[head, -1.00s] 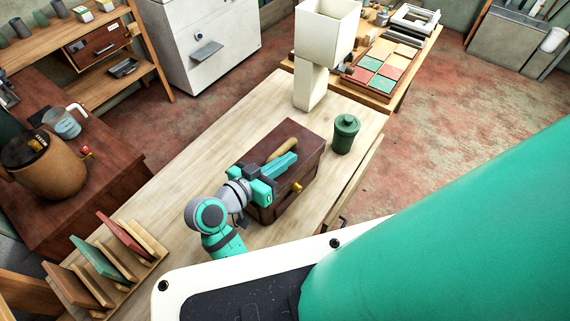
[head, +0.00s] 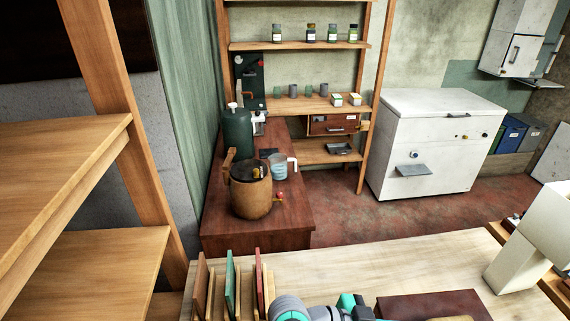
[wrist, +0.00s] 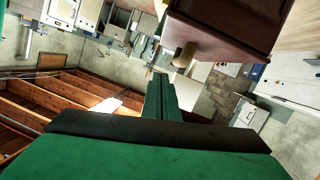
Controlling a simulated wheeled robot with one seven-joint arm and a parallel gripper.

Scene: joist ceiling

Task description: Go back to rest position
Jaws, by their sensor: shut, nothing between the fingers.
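My gripper shows only in part at the bottom edge of the head view, as teal and grey pieces (head: 350,305) just left of the dark brown box (head: 435,304). Its fingertips are not clear there. In the wrist view my green fingers (wrist: 162,92) are together with nothing between them. The brown box (wrist: 225,28) with its round wooden knob (wrist: 184,56) is close by, above and right of the fingers in that view. I cannot tell whether the fingers touch it.
The box lies on a pale wooden bench (head: 400,268), with a rack of coloured boards (head: 230,285) at left and a white angular object (head: 530,240) at right. A brown pot (head: 251,190) stands on a side table. Wooden shelving (head: 60,185) is near at left.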

